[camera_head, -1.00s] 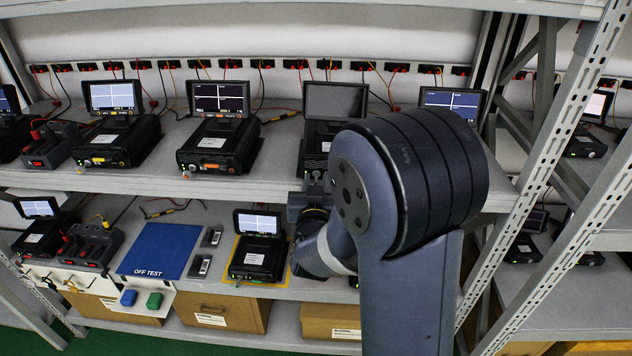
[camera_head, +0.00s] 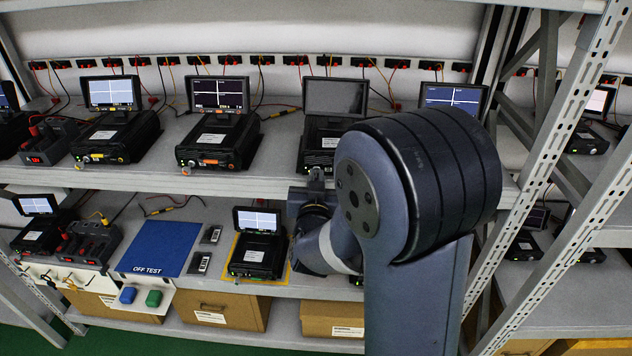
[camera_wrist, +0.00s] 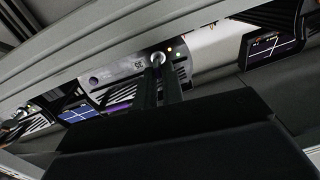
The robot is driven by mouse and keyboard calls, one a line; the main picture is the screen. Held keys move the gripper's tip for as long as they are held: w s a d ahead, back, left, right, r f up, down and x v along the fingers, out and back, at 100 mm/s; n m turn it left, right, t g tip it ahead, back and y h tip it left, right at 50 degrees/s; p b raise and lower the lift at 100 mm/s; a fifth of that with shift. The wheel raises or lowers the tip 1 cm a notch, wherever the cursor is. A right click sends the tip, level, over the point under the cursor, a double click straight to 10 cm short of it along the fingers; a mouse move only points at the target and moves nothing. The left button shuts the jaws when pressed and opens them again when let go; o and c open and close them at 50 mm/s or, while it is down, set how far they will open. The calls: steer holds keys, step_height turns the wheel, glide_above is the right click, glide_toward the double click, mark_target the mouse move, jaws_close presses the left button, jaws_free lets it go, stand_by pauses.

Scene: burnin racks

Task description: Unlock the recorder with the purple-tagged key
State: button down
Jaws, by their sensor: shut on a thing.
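A recorder with a dark, blank screen (camera_head: 335,98) stands on the upper shelf, partly hidden behind my arm. My gripper (camera_head: 316,178) is at the front edge of this recorder. In the wrist view, my gripper (camera_wrist: 166,82) points at a round silver lock (camera_wrist: 157,59) on the recorder's grey front panel (camera_wrist: 122,72). The fingers are shut on the key, which they almost wholly hide. A purple patch (camera_wrist: 120,95) shows left of the fingers; I cannot tell whether it is the key's tag. The fingertips overlap the lock in view; whether the key is inside cannot be told.
Recorders with lit screens stand left (camera_head: 217,95) and right (camera_head: 453,100) on the same shelf. Below are a blue OFF TEST mat (camera_head: 160,248) and a recorder on a yellow-edged mat (camera_head: 257,250). A perforated rack post (camera_head: 560,165) rises right of my arm.

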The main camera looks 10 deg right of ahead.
steer(key=m+b, duration=0.4)
steer(key=b, duration=0.1)
steer(key=m+b, duration=0.4)
steer(key=b, duration=0.2)
steer(key=shift+s+d+f, duration=0.1)
steer(key=shift+d+f, duration=0.05)
steer(key=shift+d, duration=0.05)
steer(key=c, duration=1.6)
jaws_free()
steer(key=shift+v, duration=5.4)
